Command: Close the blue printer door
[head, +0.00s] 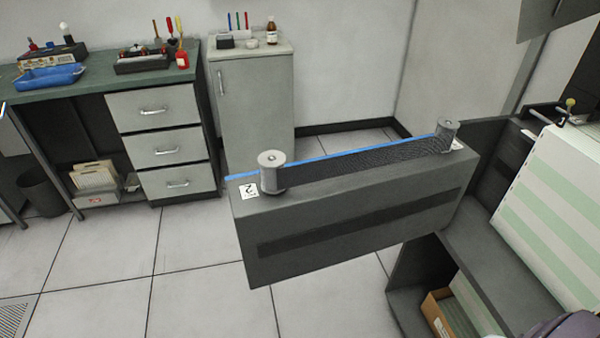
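The printer door (340,215) is a thick dark grey panel standing open, swung out from the printer at the right. Only a thin blue strip (330,162) shows along its far top edge; the rest of its far face is hidden. Two grey ribbon spools (271,172) stand on its top with a dark ribbon stretched between them. The printer's body (490,255) is at the right, with its dark interior exposed and green-striped paper (560,205) on it. Neither of my grippers is in view.
A grey cabinet (255,100) and a green-topped workbench (110,80) with drawers stand along the back wall. A dark waste bin (42,190) is at the left. An open box of paper (445,315) sits low in the printer. The tiled floor left of the door is clear.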

